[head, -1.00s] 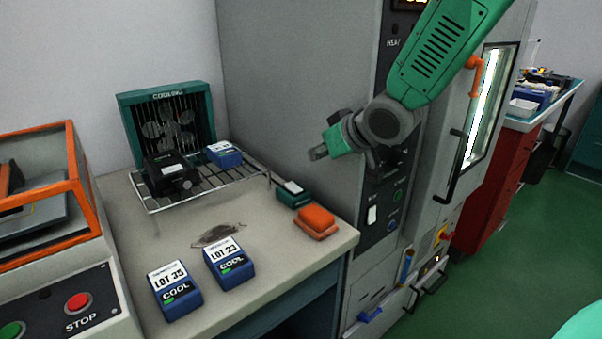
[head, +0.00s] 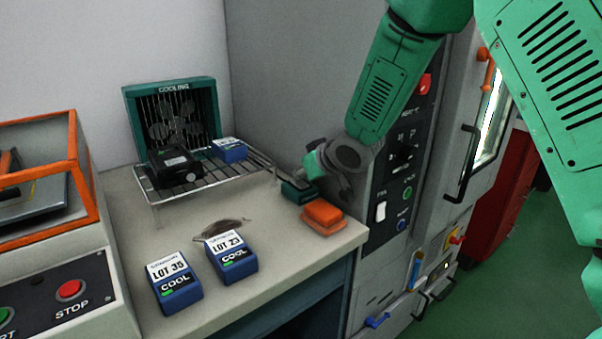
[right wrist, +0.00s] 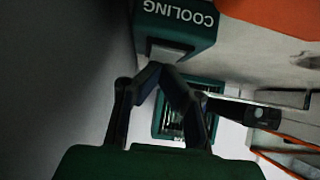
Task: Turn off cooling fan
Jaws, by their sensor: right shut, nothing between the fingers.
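The teal cooling fan (head: 174,88), labelled COOLING, stands at the back of the bench behind a wire rack. A small dark green switch box (head: 299,192) sits on the bench by the grey cabinet wall. In the right wrist view the box (right wrist: 176,22) reads COOLING and has a pale grey rocker (right wrist: 170,52). My right gripper (head: 303,179) is shut and empty, just above the box. In the wrist view its fingertips (right wrist: 162,68) overlap the rocker's edge; I cannot tell if they touch it. My left gripper is not in view.
An orange block (head: 322,215) sits beside the switch box. The wire rack (head: 215,182) holds a black unit (head: 173,168) and a blue pack (head: 229,149). Two blue COOL packs (head: 174,284) (head: 231,256) stand in front. A tall grey cabinet (head: 280,85) borders the right.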

